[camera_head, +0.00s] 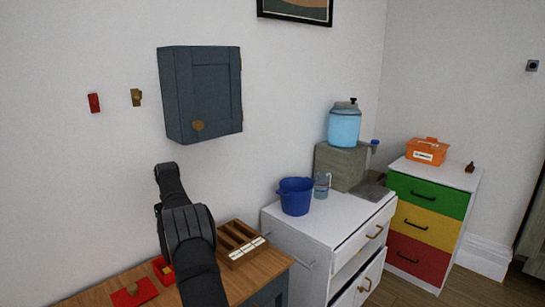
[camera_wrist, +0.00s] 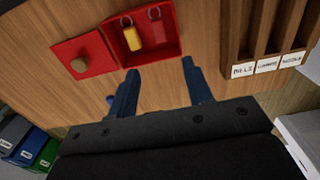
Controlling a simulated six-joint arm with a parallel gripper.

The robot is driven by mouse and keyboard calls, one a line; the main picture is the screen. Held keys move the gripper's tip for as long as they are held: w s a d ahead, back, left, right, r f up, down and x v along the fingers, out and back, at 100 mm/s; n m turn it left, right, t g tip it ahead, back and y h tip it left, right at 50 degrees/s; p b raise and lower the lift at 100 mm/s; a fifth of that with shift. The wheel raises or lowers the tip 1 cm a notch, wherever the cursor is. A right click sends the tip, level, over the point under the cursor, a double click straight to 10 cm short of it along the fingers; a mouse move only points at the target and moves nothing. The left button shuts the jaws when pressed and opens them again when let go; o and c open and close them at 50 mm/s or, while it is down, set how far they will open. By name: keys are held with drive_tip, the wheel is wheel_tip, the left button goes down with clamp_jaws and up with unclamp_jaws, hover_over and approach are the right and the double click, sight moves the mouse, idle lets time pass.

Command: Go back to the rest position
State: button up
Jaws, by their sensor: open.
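My gripper (camera_wrist: 160,67) shows in the wrist view with its two blue fingers spread apart and nothing between them. It is over the wooden table top (camera_wrist: 215,100), just on the near side of an open red box (camera_wrist: 168,53). In the box lie a yellow tag (camera_wrist: 131,36) and a red tag (camera_wrist: 156,30). The box's red lid (camera_wrist: 97,46), with a round wooden knob, lies beside it to the left. In the head view my dark arm stands in front of the table, and the gripper itself cannot be made out.
A wooden slotted tray (camera_head: 228,242) with white labels is right of the box. A blue-grey cabinet (camera_head: 205,95) hangs on the wall above. A white cabinet (camera_head: 298,245) to the right bears a blue bucket (camera_head: 296,197). Several coloured bins (camera_wrist: 15,132) show at lower left in the wrist view.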

wheel_tip(320, 180, down, 9)
drive_tip(key=shift+f, duration=0.1)
drive_tip(key=s+d+r, duration=0.1)
drive_tip(key=d+r, duration=1.1)
drive_tip(key=s+d+f+n, duration=0.3)
drive_tip(key=s+n, duration=0.3)
drive_tip(key=n, duration=1.2)
drive_tip(key=shift+s+d+f, duration=0.3)
drive_tip(key=shift+s+d, duration=0.05)
drive_tip(key=shift+d, duration=0.3)
idle(0.6)
